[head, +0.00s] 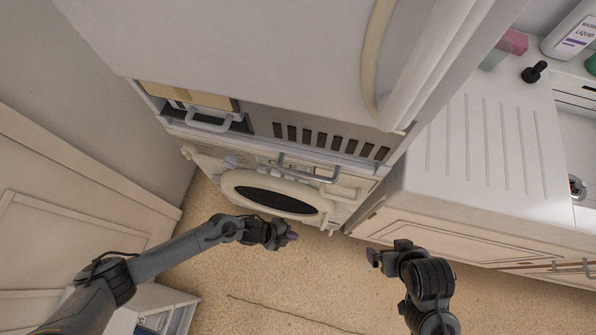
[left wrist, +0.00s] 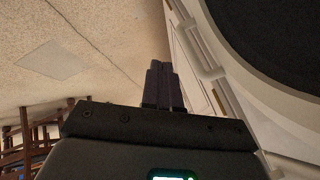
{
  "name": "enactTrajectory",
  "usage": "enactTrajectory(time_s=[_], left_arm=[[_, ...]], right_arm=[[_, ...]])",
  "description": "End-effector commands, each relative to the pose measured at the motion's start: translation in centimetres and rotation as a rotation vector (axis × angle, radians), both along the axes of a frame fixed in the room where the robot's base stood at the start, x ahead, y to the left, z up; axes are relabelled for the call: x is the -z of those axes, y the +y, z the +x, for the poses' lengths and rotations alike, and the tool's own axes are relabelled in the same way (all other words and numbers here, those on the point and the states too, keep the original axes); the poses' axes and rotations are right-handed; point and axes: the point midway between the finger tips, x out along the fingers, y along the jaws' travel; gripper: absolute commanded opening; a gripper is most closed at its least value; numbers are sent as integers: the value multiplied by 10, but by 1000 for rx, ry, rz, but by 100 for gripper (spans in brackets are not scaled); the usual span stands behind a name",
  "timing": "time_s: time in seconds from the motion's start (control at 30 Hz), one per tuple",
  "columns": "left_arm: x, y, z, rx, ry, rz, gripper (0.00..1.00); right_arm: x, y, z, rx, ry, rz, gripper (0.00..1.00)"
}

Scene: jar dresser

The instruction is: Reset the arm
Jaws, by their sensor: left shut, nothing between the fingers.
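My left arm reaches in from the left in the head view. Its gripper (head: 288,237) is above the floor, just below the round door of the white machine in the picture. In the left wrist view its two dark fingers (left wrist: 161,85) are together with nothing between them. My right gripper (head: 384,252) is to the right, in front of the white cabinet. Its fingertips are small and dark, and I cannot tell whether they are apart. I see no object held in it.
The white machine (head: 225,188) has a round door with dark glass (head: 268,200). Above it is a large white door with a curved handle (head: 376,60). A white counter (head: 490,150) with bottles stands right. A small white cabinet (head: 165,312) is lower left. Speckled floor (head: 260,290) is open between.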

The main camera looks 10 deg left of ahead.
Motion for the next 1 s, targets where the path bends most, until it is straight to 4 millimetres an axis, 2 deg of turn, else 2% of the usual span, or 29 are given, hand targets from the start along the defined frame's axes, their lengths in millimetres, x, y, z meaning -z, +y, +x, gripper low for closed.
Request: enactTrajectory(time_s=[0.07,0.17,0.27,0.3,0.37,0.43,0.5,0.57,0.6,0.67,0.7,0.77,0.8,0.9,1.0], left_arm=[[-1,3,-7,0,10,2,0],[5,0,-29,2,44,-4,0],[12,-16,-70,-9,110,-35,0],[8,-30,-85,-26,136,-69,0],[-9,-58,-102,-64,163,-144,0],[-40,-89,-108,-144,174,-236,0],[-76,-107,-96,-275,173,-298,0],[-106,-105,-77,-424,173,-322,0],[-125,-94,-61,-545,178,-324,0],[-151,-63,-38,-746,193,-309,0],[-164,-37,-26,-873,206,-291,0],[-181,3,-15,-1044,227,-258,0],[-191,29,-11,-1151,242,-236,0],[-216,87,-9,-1383,280,-189,0],[-242,135,-12,-1585,317,-156,0]], right_arm=[[-2,0,-1,1,2,1,100],[-3,0,-1,1,3,2,100],[-5,0,-1,1,3,2,100],[-6,0,-1,1,3,2,100],[-8,0,-1,1,2,2,100],[-10,1,-1,1,3,2,100],[-12,1,-1,0,4,2,100],[-14,0,-2,0,5,1,100],[-15,0,-2,0,5,0,100],[-16,-1,-2,0,5,-2,100],[-17,-1,-2,-1,6,-3,100],[-18,-2,-2,-2,5,-6,100],[-18,-2,-2,-3,5,-7,100],[-19,-1,-2,-4,4,-6,100],[-19,-1,-2,-5,4,-5,100]])
